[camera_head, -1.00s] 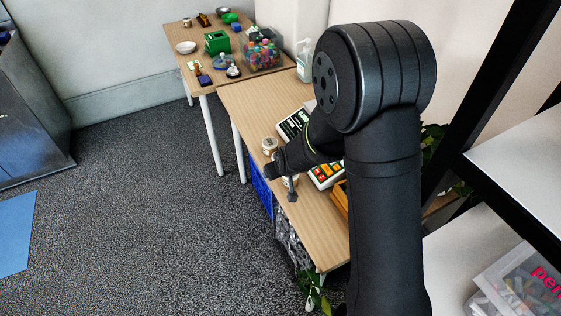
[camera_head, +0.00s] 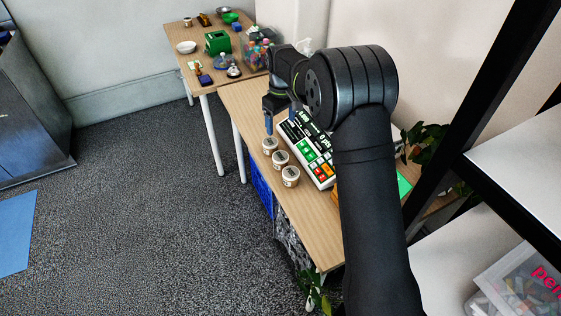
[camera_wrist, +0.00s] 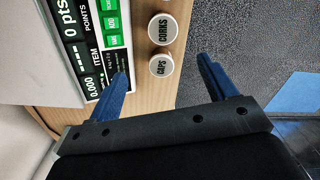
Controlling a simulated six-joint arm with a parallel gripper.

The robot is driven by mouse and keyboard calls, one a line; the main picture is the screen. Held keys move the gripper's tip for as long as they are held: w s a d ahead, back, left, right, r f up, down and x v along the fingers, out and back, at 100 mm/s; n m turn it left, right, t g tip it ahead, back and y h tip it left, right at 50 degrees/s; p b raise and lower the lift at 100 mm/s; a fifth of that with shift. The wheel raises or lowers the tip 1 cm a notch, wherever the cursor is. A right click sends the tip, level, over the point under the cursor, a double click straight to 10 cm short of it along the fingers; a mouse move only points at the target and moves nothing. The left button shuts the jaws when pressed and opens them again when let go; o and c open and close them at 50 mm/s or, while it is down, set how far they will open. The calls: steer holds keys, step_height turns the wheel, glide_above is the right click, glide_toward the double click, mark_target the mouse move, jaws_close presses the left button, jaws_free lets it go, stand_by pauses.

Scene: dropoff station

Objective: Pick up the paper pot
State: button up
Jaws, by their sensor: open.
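Three small pots with pale lids stand in a row on the near wooden table in the head view: the far pot (camera_head: 270,146), the middle pot (camera_head: 280,160) and the near pot (camera_head: 290,176). Their labels are too small to read there. In the wrist view, one lid reads CORKS (camera_wrist: 162,29) and one reads CAPS (camera_wrist: 161,65). No lid reading PAPER is legible, so I cannot tell which pot is the paper pot. My gripper (camera_wrist: 165,85) is open and empty, its blue fingers apart. In the head view it hangs near the far pot.
A scale with a keypad (camera_head: 312,150) stands right beside the pots; its display (camera_wrist: 75,30) fills the wrist view's left. A tub of coloured balls (camera_head: 262,50) and a green box (camera_head: 217,42) stand on the far table. The table's left edge is close to the pots.

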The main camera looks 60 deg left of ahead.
glide_toward(281, 156)
steer(key=f, duration=0.5)
steer(key=shift+w+a+f, duration=0.15)
steer(key=shift+a+f, duration=0.1)
steer(key=shift+a, duration=0.1)
steer(key=f, duration=0.5)
steer(key=shift+s+d, duration=0.25)
steer(key=shift+d, duration=0.05)
steer(key=shift+c, duration=0.3)
steer(key=c, duration=1.1)
steer(key=shift+c, duration=0.3)
steer(key=shift+r, duration=0.15)
